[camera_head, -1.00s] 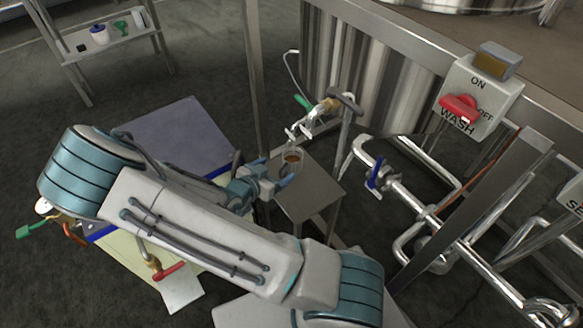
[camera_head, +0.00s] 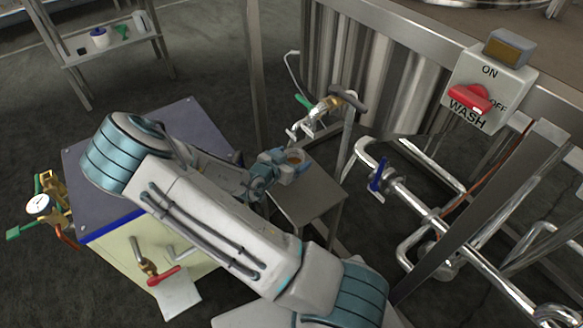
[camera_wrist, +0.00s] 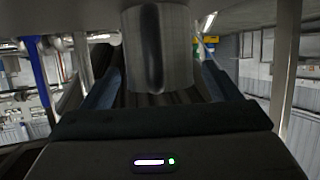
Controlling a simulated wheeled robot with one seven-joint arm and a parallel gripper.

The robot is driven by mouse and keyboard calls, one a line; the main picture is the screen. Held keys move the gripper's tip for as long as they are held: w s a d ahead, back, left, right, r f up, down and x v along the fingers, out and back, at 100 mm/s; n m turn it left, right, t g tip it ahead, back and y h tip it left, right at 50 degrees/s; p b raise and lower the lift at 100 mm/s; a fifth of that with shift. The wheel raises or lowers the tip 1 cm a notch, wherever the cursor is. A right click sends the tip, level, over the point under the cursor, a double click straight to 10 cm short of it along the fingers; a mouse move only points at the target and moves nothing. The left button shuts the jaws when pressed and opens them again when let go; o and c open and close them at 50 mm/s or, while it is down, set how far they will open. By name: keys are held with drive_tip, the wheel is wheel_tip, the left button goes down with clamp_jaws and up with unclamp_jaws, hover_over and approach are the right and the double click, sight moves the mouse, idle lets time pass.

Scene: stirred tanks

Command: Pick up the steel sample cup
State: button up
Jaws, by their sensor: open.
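The steel sample cup (camera_head: 295,156) stands upright on the small steel table (camera_head: 312,203), just below the tap, with something brown inside. My gripper (camera_head: 284,164) is at the cup, coming from the left, its jaws open. In the wrist view the cup (camera_wrist: 158,48) is a shiny grey cylinder with a dark upright strip on its near side, perhaps its handle. The blue fingers of my gripper (camera_wrist: 158,90) show on either side of it, with gaps between fingers and cup. The cup's lower part is partly hidden by my gripper in the head view.
A sampling tap (camera_head: 318,117) with a green lever hangs over the small table. A large steel tank (camera_head: 370,80) stands behind. A blue-handled valve (camera_head: 377,178) and pipes lie to the right. A blue-topped cabinet (camera_head: 95,190) with valves is at left, near my arm.

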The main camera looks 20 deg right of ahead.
drive_tip(key=c, duration=1.1)
drive_tip(key=shift+c, duration=0.2)
drive_tip(key=shift+r, duration=0.15)
